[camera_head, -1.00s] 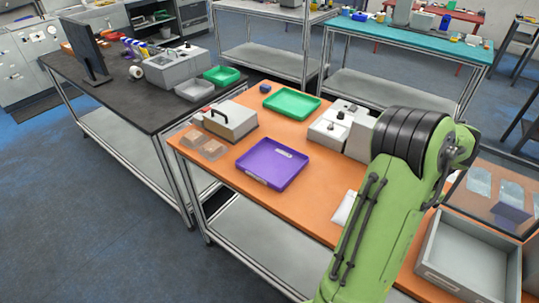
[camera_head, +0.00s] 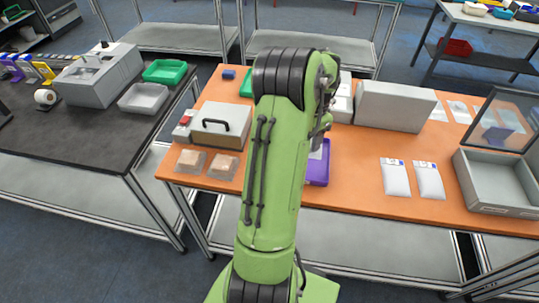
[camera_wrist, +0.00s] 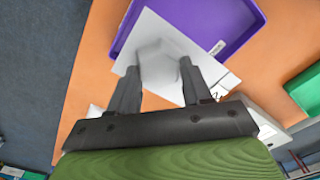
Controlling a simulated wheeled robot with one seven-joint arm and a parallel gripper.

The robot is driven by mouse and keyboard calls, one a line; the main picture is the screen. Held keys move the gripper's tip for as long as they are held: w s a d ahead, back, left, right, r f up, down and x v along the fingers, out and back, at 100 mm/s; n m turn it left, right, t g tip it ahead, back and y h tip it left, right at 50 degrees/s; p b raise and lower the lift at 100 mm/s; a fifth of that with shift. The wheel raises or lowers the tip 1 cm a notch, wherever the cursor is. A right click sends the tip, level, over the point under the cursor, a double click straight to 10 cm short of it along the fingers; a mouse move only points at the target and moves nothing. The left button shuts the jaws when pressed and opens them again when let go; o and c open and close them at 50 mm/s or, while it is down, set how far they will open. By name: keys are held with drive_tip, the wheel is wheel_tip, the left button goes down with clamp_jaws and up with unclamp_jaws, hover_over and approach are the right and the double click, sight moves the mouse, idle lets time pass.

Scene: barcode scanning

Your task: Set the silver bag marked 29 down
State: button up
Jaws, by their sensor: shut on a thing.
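My gripper (camera_wrist: 158,70) is shut on a silver-white bag (camera_wrist: 158,35), which spreads out beyond the fingers in the wrist view. The number on the bag cannot be read. The bag is over the near part of a purple tray (camera_wrist: 240,18); I cannot tell whether it touches the tray. In the head view the purple tray (camera_head: 318,172) lies on the orange table (camera_head: 350,190), mostly hidden behind my green arm. My arm also hides most of the gripper and bag there.
Two white bags (camera_head: 395,179) lie on the table to the right, beside an open grey bin (camera_head: 497,208). A large grey box (camera_head: 395,105) stands behind them. Left of my arm are a handled grey box (camera_head: 222,135) and two brown packs (camera_head: 190,161). Table between tray and bags is clear.

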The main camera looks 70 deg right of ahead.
drive_tip(key=f, duration=0.6)
drive_tip(key=f+b, duration=0.1)
drive_tip(key=f, duration=0.3)
drive_tip(key=shift+s, duration=0.25)
drive_tip(key=shift+d, duration=0.15)
drive_tip(key=shift+f, duration=0.1)
drive_tip(key=shift+f, duration=0.15)
drive_tip(key=o, duration=1.2)
wheel_tip(320, 180, up, 13)
drive_tip(key=shift+f+p, duration=0.2)
drive_tip(key=shift+p, duration=0.55)
